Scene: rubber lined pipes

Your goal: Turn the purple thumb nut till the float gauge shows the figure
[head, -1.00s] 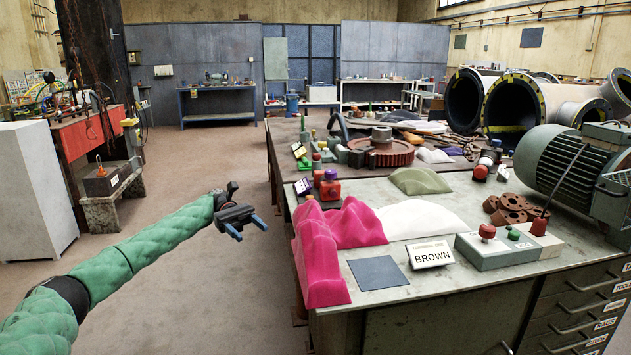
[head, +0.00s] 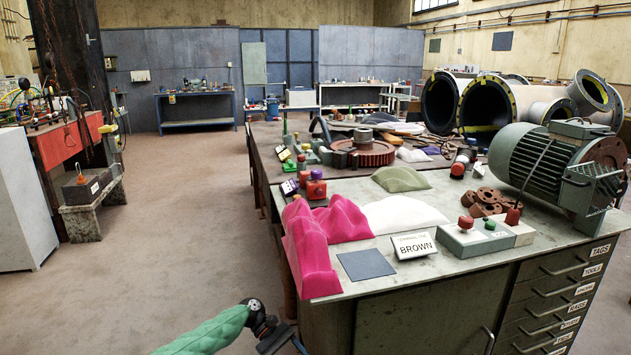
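A small purple knob (head: 316,174) sits on top of a red block (head: 316,188) near the left edge of the workbench; I cannot tell whether it is the thumb nut. I cannot make out a float gauge or any figure on one. My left gripper (head: 289,345) is at the bottom edge of the head view, low in front of the bench's near left corner and well apart from the purple knob. Its fingers are partly cut off by the frame, so their opening is unclear. My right gripper is not in view.
The workbench (head: 455,265) holds pink draped shapes (head: 310,250), a sign reading BROWN (head: 414,245), a red-and-green button box (head: 475,238) and a large green motor (head: 530,165). Large lined pipes (head: 487,108) stand behind. The floor (head: 185,225) left of the bench is clear.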

